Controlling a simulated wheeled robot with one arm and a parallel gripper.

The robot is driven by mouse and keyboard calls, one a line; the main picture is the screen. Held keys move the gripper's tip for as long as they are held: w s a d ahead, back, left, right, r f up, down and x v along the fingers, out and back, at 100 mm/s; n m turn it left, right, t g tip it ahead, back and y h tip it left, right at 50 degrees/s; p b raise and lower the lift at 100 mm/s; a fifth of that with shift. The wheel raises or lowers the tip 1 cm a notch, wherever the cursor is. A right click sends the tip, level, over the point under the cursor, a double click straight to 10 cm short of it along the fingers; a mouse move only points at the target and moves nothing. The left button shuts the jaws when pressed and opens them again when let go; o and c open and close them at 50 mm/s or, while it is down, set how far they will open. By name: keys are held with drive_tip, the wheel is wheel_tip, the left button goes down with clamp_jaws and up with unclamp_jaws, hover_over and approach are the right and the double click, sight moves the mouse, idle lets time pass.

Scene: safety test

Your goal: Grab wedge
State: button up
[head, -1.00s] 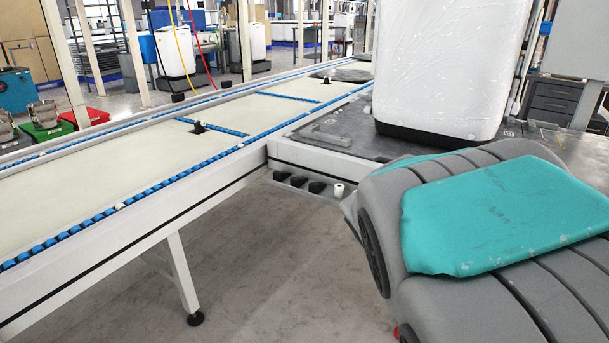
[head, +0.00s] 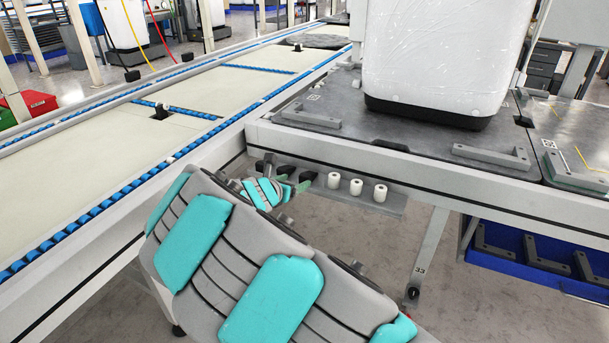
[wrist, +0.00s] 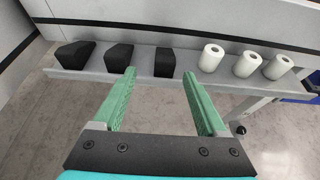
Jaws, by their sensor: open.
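Three black wedges stand in a row on a narrow grey shelf (wrist: 140,75) in the wrist view: a left wedge (wrist: 75,55), a middle wedge (wrist: 118,57) and a right wedge (wrist: 165,61). My gripper (wrist: 159,76) is open and empty, with green ribbed fingers. The right wedge lies ahead of the gap between the fingertips, apart from them. The middle wedge is just beyond the left fingertip. In the head view my gripper (head: 293,182) is at the shelf under the table edge, and my arm and fingers partly hide the wedges.
Three white rollers (head: 356,187) stand on the shelf right of the wedges. The table (head: 400,148) above bears a large white wrapped unit (head: 440,55) and grey brackets. A conveyor (head: 90,165) runs along the left. A blue bin (head: 535,262) sits lower right.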

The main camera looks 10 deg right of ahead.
sight(304, 178)
drive_tip(key=x, duration=0.6)
drive_tip(key=shift+s+d, duration=0.15)
drive_tip(key=shift+d, duration=0.3)
drive_tip(key=shift+w+d, duration=0.15)
drive_tip(key=shift+w, duration=0.2)
clamp_jaws()
